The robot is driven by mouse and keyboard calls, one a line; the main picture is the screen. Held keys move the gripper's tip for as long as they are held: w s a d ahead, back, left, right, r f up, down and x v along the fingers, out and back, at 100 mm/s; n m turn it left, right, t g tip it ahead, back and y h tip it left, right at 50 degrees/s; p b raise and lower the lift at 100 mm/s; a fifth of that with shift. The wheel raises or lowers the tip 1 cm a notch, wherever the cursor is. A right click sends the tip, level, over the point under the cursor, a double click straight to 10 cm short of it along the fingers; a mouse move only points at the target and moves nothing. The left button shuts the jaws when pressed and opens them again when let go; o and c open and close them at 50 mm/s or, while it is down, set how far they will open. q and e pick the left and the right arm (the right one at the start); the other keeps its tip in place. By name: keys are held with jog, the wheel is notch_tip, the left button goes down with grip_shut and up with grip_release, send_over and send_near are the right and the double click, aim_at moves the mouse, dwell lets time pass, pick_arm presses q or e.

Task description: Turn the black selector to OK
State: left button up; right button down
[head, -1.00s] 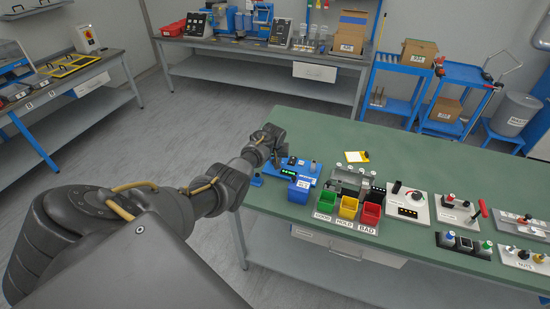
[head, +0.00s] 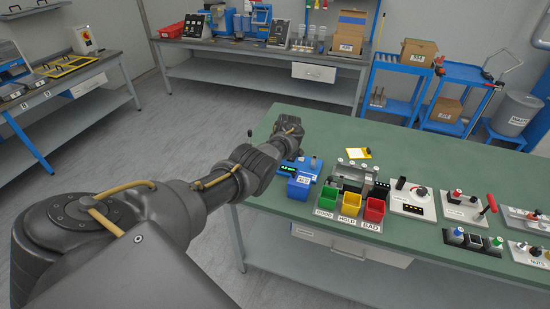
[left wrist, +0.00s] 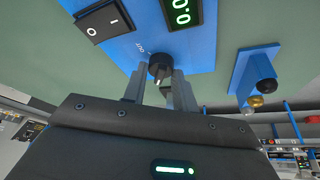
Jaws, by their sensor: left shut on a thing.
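The black selector (left wrist: 160,66) is a small round knob on a blue device (left wrist: 205,52). In the head view the blue device (head: 311,173) stands at the green bench's left end. My left arm reaches over its back there and hides the knob and the fingertips. My right gripper is not in view.
The device also has a black rocker switch (left wrist: 103,22) and a green display (left wrist: 182,12). Green (head: 329,195), yellow (head: 351,204) and red (head: 375,210) bins stand in front to the right.

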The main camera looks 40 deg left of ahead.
pick_arm(q)
jog(key=shift+n, duration=0.3)
jog(key=o, duration=1)
jog(key=shift+c, duration=0.2)
jog(key=shift+d+r, duration=0.1)
jog(key=shift+r, duration=0.3)
jog(key=p+v, duration=0.3)
jog(key=v, duration=0.7)
jog(key=shift+w+d, duration=0.1)
jog(key=shift+w, duration=0.05)
